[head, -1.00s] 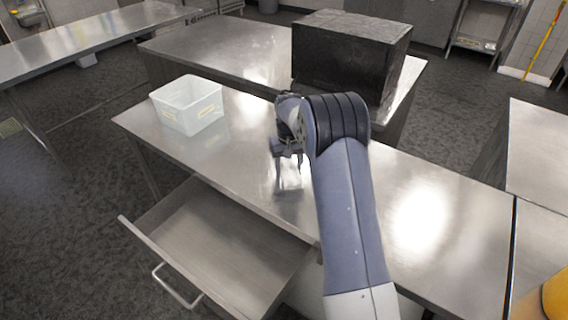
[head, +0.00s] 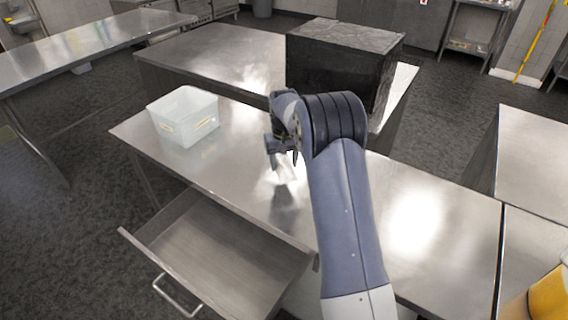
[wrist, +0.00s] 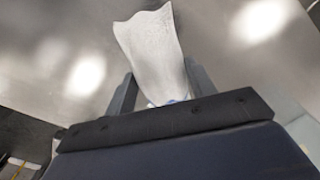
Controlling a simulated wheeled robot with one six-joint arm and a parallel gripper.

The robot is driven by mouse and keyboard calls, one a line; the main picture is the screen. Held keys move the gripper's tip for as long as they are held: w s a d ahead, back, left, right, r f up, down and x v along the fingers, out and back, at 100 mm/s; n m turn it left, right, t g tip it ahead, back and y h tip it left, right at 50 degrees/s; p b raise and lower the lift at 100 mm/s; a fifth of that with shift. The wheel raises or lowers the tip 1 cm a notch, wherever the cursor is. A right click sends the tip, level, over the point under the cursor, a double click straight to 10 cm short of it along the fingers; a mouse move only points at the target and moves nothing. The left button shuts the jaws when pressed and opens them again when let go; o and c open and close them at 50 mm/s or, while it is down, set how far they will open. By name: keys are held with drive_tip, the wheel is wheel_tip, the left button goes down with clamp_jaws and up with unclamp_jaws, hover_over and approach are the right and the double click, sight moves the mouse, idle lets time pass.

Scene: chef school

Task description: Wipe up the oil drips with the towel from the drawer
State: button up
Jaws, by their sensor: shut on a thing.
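My gripper (head: 276,158) is above the steel counter in the head view, left of my forearm. In the wrist view, my gripper (wrist: 160,88) is shut on a white towel (wrist: 150,45), which sticks out beyond the two dark fingers. In the head view the towel is hard to tell from the bright glare on the counter. The drawer (head: 215,245) under the counter is pulled open and looks empty inside. I cannot make out any oil drips in either view; glare and my arm cover part of the counter (head: 235,165).
A translucent plastic bin (head: 185,118) stands on the counter's left end. A large black box (head: 340,70) stands on the counter behind. A yellow object (head: 548,298) is at the lower right. The counter between the bin and my gripper is clear.

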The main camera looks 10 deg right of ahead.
drive_tip(key=shift+r, duration=0.15)
drive_tip(key=shift+r+p, duration=1.1)
drive_tip(key=shift+r, duration=0.4)
drive_tip(key=shift+f, duration=0.1)
